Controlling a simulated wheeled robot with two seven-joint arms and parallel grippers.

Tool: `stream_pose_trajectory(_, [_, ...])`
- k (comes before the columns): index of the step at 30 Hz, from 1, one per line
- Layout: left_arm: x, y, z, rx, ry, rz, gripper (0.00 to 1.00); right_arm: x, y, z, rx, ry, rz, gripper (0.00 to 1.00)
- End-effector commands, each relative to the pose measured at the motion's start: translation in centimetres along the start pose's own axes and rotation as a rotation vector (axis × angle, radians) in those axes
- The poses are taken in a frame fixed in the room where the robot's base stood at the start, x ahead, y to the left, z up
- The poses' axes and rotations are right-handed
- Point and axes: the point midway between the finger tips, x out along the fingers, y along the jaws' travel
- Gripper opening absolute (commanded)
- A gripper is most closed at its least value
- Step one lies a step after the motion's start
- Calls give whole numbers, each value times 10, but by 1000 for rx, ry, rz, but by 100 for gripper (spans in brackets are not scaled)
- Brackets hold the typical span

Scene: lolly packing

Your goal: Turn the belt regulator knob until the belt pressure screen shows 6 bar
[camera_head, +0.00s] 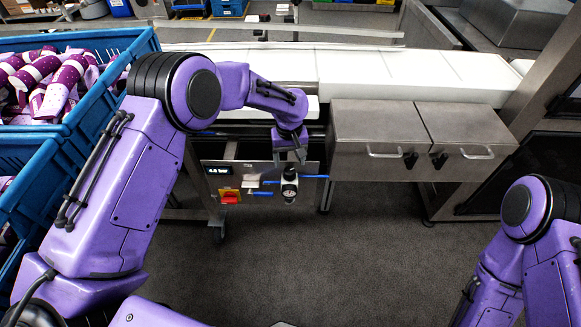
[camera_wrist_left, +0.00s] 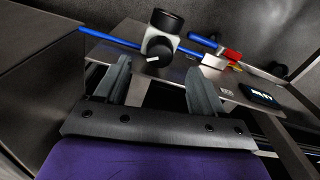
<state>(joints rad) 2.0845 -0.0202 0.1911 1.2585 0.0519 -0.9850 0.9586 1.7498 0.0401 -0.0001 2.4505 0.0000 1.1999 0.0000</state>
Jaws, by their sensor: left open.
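The regulator knob (camera_head: 289,174) is a black cap with a white mark, on top of a small white regulator body on the panel front; the knob also shows in the left wrist view (camera_wrist_left: 159,53). My left gripper (camera_head: 291,158) is open just above it, pointing down. In the left wrist view, the fingers (camera_wrist_left: 159,68) stand apart on either side of the knob's line, with the knob just beyond the tips; I cannot tell whether they touch it. The belt pressure screen (camera_head: 218,170) is lit at the panel's left; its digits are too small to read surely. My right gripper is out of view.
Blue pipes (camera_head: 315,177) run out from the regulator. A red switch on a yellow plate (camera_head: 230,197) sits left of it. Steel boxes with handles (camera_head: 376,135) stand to the right. A blue crate (camera_head: 85,132) of purple-and-white lollies stands at left. Open floor lies in front.

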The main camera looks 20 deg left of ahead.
Motion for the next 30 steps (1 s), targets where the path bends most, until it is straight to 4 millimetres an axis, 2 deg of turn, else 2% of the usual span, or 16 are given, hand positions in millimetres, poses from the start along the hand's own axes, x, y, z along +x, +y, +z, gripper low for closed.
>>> stream_pose_trajectory(1, [13,-1,1,0,-4,-2,69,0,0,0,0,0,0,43])
stream_pose_trajectory(3, [28,0,1,0,-3,-1,69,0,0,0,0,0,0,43])
stream_pose_trajectory(7, [46,0,0,2,-1,0,69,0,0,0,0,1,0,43])
stream_pose_trajectory(11, [55,1,1,3,-1,0,69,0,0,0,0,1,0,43])
stream_pose_trajectory(17, [56,2,1,5,0,0,69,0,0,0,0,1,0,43])
stream_pose_trajectory(18, [56,2,1,5,0,0,66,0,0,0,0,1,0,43])
stream_pose_trajectory(23, [55,2,1,5,0,0,14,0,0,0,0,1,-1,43])
stream_pose_trajectory(27, [55,2,1,18,0,0,13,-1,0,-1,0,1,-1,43])
stream_pose_trajectory(30, [53,2,1,106,0,0,13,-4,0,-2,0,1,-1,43])
